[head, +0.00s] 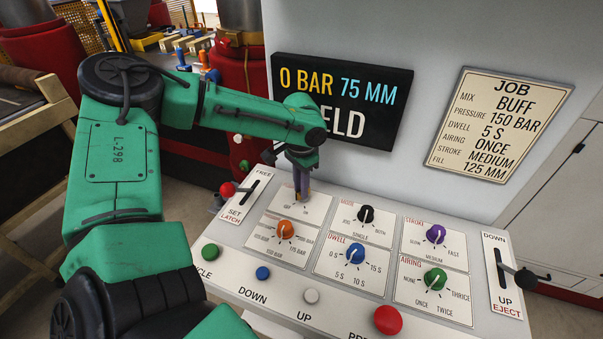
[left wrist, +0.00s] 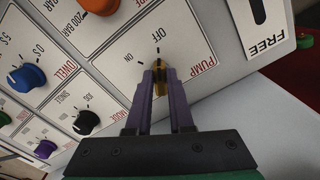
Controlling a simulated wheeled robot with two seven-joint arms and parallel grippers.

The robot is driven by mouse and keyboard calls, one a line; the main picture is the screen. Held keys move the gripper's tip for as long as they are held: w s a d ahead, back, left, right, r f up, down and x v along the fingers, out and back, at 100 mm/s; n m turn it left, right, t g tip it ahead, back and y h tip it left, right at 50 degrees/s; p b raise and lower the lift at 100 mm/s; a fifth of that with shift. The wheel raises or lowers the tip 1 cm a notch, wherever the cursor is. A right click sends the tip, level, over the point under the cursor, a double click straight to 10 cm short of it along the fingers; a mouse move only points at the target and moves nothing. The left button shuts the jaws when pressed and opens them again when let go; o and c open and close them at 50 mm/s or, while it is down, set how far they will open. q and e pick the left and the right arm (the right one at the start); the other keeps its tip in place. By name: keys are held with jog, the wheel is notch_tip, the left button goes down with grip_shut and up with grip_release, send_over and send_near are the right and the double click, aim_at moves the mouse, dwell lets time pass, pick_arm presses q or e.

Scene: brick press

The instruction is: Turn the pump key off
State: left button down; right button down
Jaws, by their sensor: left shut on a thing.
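The pump key (left wrist: 159,88) is a small brass-yellow key on the panel square labelled PUMP, with ON and OFF marks. In the left wrist view its tip appears to point toward the OFF mark. My left gripper (head: 301,190) is over the PUMP square at the panel's upper left, fingers pointing down. Its purple fingers (left wrist: 161,84) are shut on the key, one on each side, and hide part of it. My right gripper is not in view.
The display (head: 340,95) reads 0 BAR 75 MM; its lower word is partly hidden by my arm. Close by are the orange knob (head: 285,229), black knob (head: 366,214) and red-tipped FREE/SET lever (head: 228,189). Buttons, including a red one (head: 388,320), line the front edge.

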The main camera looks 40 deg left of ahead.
pick_arm(q)
jog(key=shift+r, duration=0.1)
dwell(0.3)
jog(key=c, duration=0.8)
grip_release()
notch_tip(320, 180, up, 14)
jog(key=b, duration=0.1)
jog(key=shift+r, duration=0.25)
